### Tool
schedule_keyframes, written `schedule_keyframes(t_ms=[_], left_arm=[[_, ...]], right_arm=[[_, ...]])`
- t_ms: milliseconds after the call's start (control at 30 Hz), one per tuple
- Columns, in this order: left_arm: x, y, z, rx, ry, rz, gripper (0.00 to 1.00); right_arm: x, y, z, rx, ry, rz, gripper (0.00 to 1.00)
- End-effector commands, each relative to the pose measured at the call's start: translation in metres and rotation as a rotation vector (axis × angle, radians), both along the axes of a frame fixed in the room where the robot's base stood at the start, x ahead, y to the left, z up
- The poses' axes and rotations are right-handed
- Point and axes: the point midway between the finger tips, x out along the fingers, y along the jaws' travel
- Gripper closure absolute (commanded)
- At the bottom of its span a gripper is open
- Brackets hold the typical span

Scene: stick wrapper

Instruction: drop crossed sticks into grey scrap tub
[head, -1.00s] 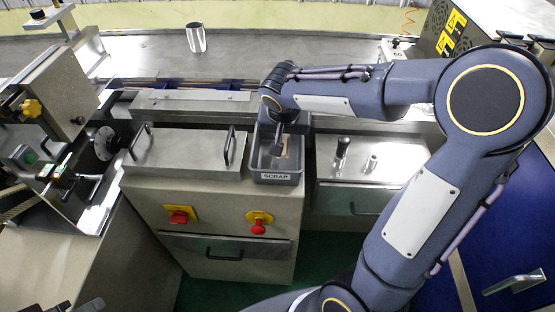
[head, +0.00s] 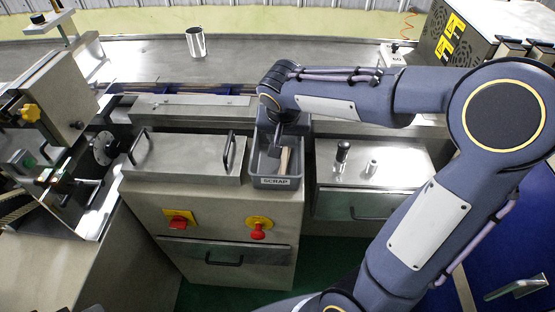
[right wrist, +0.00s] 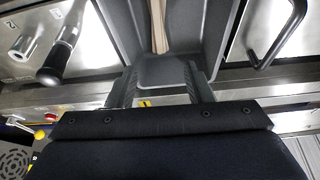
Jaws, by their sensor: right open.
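The grey scrap tub (head: 275,182), labelled SCRAP, stands in the middle of the machine front. Pale wooden sticks (head: 284,160) lie inside it, close together and pointing lengthwise; how many there are, and whether they cross, I cannot tell. They also show in the right wrist view (right wrist: 160,28), with the tub's grey wall (right wrist: 168,72) below them. My right gripper (head: 274,150) hangs over the tub. In the right wrist view its fingers (right wrist: 160,76) are apart with nothing held between them. My left gripper is not in view.
A steel lid with black handles (head: 185,157) is left of the tub. A steel panel with a black-topped knob (head: 342,152) is on its right. Red knobs (head: 257,231) are on the front below. A metal cup (head: 196,42) stands on the belt behind.

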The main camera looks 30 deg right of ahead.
Motion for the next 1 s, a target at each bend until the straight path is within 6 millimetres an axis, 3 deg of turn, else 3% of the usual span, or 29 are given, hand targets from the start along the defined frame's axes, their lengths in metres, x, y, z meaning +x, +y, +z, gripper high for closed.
schedule_keyframes(t_ms=[100,333,833,933,1000], left_arm=[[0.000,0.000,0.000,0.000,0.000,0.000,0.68],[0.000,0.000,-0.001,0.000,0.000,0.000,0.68],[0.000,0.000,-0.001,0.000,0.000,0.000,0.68],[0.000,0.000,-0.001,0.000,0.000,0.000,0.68],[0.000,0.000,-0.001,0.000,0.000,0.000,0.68]], right_arm=[[-0.006,0.005,0.021,0.001,-0.006,0.001,0.53],[-0.015,0.011,0.046,0.001,-0.003,0.000,0.53],[-0.019,0.011,0.049,0.003,0.000,0.002,0.53],[-0.035,0.009,0.048,0.028,0.009,0.031,0.53],[-0.058,0.008,0.045,0.068,0.018,0.082,0.53]])
